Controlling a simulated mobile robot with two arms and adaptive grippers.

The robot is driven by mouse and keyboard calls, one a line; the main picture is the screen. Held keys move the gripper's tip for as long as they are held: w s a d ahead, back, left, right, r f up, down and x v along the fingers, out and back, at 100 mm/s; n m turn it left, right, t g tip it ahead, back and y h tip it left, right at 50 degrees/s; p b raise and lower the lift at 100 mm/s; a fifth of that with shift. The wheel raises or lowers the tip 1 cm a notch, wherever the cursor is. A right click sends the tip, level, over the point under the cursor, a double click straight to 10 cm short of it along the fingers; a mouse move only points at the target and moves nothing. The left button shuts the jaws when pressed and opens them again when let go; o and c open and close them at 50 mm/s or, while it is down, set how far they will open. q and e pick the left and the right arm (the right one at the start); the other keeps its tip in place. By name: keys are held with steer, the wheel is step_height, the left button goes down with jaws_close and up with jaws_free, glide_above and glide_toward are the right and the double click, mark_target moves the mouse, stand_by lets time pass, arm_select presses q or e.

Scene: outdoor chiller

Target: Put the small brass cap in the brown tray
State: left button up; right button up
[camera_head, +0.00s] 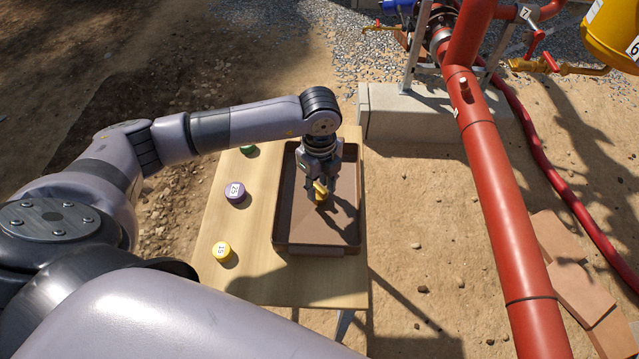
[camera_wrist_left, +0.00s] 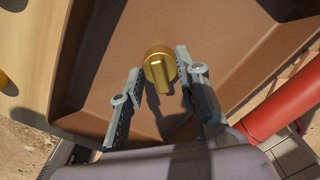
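The small brass cap (camera_head: 320,191) is over the floor of the brown tray (camera_head: 283,190), near its middle. My left gripper (camera_head: 320,186) points down over the tray with its fingers on either side of the cap. In the left wrist view the brass cap (camera_wrist_left: 158,65) is between the fingertips (camera_wrist_left: 159,60); a narrow gap shows at the left finger, and the right finger is very close to it. The fingers look open. I cannot tell if the cap rests on the tray floor. My right gripper is not in view.
A thick red pipe (camera_head: 500,210) runs along the right. A concrete block (camera_head: 430,115) stands behind.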

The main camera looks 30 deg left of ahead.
mark_target(320, 188)
arm_select(q)
steer(key=shift+r, duration=0.1)
steer(key=shift+r, duration=0.2)
step_height(320, 188, up, 12)
steer(key=shift+f+b, duration=0.15)
steer(key=shift+b, duration=0.25)
stand_by(0.4)
